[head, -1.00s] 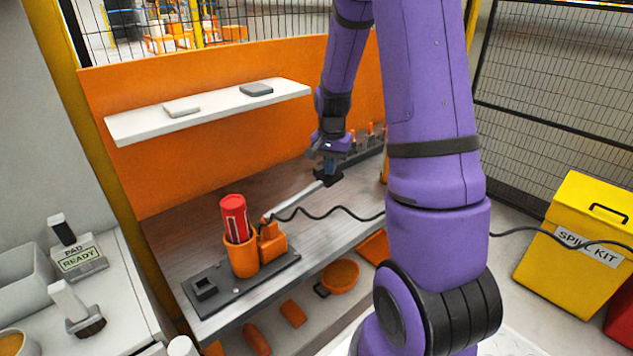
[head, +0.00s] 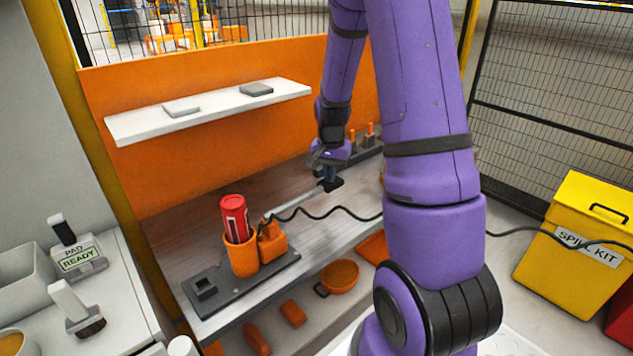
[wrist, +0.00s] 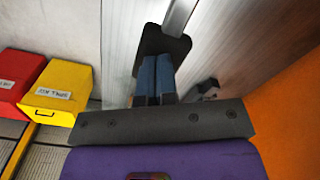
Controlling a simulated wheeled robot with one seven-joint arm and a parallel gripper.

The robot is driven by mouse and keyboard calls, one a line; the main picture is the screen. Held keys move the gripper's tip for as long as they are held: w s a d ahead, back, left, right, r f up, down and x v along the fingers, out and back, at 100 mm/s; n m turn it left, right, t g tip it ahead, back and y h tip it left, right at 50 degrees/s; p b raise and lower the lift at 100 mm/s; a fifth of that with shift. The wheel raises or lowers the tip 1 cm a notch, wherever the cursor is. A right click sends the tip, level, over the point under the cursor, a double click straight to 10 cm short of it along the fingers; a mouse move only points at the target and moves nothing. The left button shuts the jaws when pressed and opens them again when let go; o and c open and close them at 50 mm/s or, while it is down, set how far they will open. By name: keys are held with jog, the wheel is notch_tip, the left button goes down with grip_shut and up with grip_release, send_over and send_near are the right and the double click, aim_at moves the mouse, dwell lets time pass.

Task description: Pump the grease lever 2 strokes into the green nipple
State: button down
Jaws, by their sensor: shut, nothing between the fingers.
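The grease lever (head: 296,204) is a thin silver bar rising from an orange pump block (head: 272,242) on the bench. It ends in a black pad (head: 336,184), which also shows in the wrist view (wrist: 160,45). My gripper (head: 329,182) is at the pad end of the lever. Its blue fingers (wrist: 154,80) are shut together with nothing between them, their tips at the pad. They appear to touch the pad from above. I see no green nipple in either view.
A black hose (head: 340,212) runs from the pump to the right behind my arm. A white shelf (head: 212,108) hangs above the bench (head: 190,240). A yellow spill kit bin (head: 575,245) stands at the right. Orange items lie on the lower shelf.

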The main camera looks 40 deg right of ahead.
notch_tip(320, 180, up, 8)
jog(key=shift+f, duration=0.15)
dwell(0.6)
dwell(0.5)
jog(key=shift+f+n, duration=0.5)
jog(key=shift+n, duration=0.5)
jog(key=shift+f+n, duration=0.45)
jog(key=shift+n, duration=0.55)
jog(key=shift+f+n, duration=0.5)
jog(key=shift+n, duration=0.5)
dwell(0.4)
jog(key=shift+f, duration=3.1)
notch_tip(320, 180, up, 9)
